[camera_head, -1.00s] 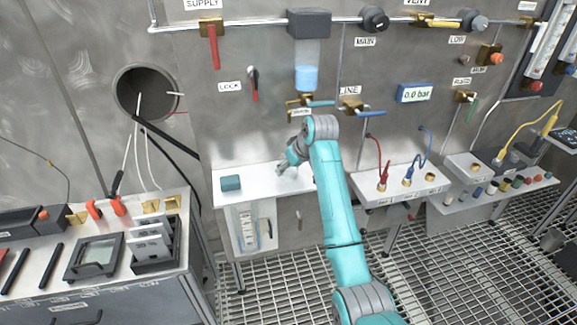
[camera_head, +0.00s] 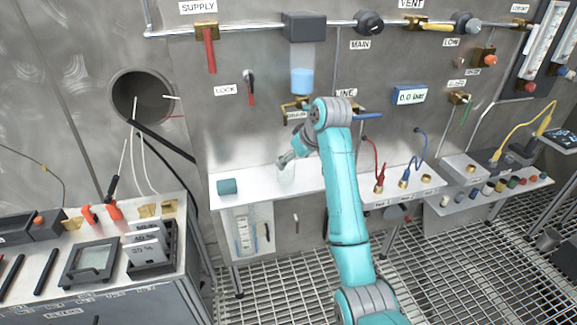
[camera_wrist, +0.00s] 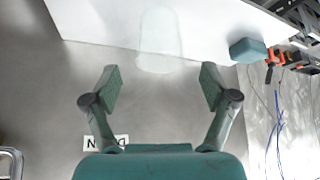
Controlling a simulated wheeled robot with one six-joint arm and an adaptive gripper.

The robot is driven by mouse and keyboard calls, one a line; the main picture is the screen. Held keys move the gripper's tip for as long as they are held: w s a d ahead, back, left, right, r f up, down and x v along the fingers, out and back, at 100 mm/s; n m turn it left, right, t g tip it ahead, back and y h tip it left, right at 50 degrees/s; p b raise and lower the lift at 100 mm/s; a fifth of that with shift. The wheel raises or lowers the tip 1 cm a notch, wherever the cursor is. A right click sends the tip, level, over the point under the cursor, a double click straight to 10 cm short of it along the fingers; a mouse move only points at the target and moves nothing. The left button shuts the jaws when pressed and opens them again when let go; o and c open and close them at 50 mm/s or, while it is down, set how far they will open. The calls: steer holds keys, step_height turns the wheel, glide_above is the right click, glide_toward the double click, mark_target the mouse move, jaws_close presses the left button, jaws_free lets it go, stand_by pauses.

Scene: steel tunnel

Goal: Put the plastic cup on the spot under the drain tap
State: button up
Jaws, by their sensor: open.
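The clear plastic cup (camera_head: 287,174) stands on the white shelf (camera_head: 255,186), beside and below my gripper (camera_head: 283,161). In the wrist view the cup (camera_wrist: 160,38) appears as a pale, see-through shape beyond the fingertips, centred between their lines. My gripper (camera_wrist: 160,72) is open, with nothing between its fingers. The brass drain tap (camera_head: 290,104) is on the wall panel above the shelf, partly covered by my arm. Its label (camera_wrist: 105,142) is upside down in the wrist view. I cannot make out a marked spot under the tap.
A teal block (camera_head: 227,186) lies at the shelf's left end; it also shows in the wrist view (camera_wrist: 248,50). A container with blue liquid (camera_head: 302,80) hangs above the tap. Red and blue cables (camera_head: 416,150) stand to the right. The shelf between block and cup is clear.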

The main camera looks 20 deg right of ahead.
steer(key=shift+v, duration=2.2)
